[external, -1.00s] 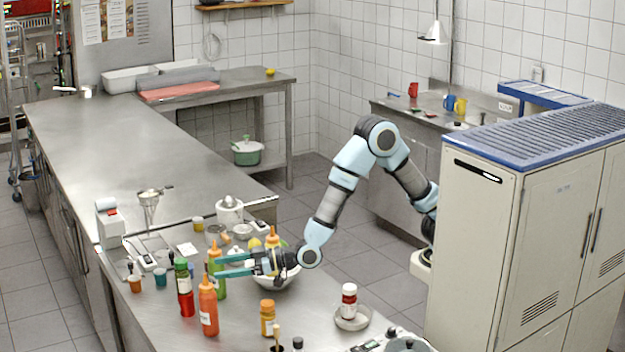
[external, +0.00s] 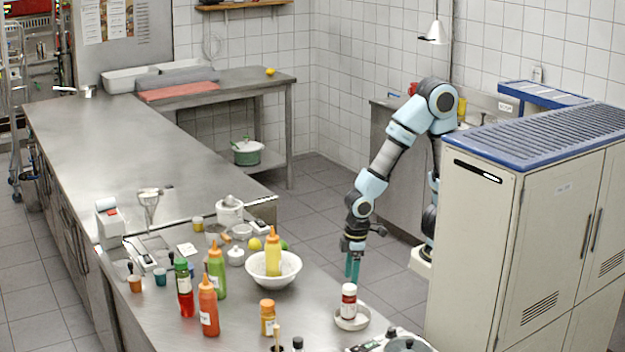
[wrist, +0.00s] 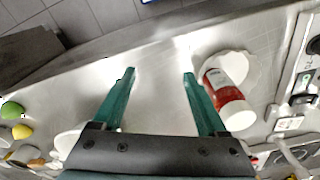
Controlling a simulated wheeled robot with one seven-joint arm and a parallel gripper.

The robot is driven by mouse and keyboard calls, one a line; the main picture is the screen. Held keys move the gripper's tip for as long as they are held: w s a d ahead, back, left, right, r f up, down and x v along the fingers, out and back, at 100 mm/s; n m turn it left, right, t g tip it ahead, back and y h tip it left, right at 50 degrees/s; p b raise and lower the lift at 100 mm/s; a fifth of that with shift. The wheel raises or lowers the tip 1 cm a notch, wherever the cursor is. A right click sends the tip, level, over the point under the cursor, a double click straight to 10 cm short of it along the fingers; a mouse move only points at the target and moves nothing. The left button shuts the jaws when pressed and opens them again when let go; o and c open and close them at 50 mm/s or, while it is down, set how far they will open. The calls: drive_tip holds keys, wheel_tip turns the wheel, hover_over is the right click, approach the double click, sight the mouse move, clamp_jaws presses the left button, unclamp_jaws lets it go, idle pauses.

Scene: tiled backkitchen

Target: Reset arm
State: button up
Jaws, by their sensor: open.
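My gripper (external: 352,270) points down above the right-hand edge of the steel counter, just behind a white-capped jar (external: 348,300). Its teal fingers (wrist: 158,85) are apart with nothing between them in the wrist view. The jar, red with a white label, stands in a small white dish (external: 351,320). In the wrist view the jar (wrist: 226,92) is to the right of the right finger, apart from it. My arm is bent, with its elbow raised high.
A white bowl (external: 288,272) holds a yellow bottle (external: 273,250). Green (external: 217,272) and orange (external: 208,306) sauce bottles stand left of it. A tall beige cabinet (external: 480,240) stands close to my arm's right. Open floor (external: 310,215) lies behind the counter.

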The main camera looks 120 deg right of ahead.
drive_tip(key=shift+s+a+f+n+b, duration=0.35)
drive_tip(key=shift+s+a+n+b, duration=0.1)
drive_tip(key=shift+s+a, duration=0.2)
drive_tip(key=shift+w+a+f+n+t+b, duration=0.2)
drive_tip(key=shift+w+a+f+n+b, duration=0.1)
drive_tip(key=shift+w+a+n+b, duration=0.25)
drive_tip(key=shift+w+a+f+n+t+b, duration=0.2)
drive_tip(key=shift+w+a+f+n, duration=0.1)
drive_tip(key=shift+a+n, duration=0.35)
wheel_tip(320, 180, up, 14)
drive_tip(key=p, duration=1.4)
drive_tip(key=shift+r, duration=0.15)
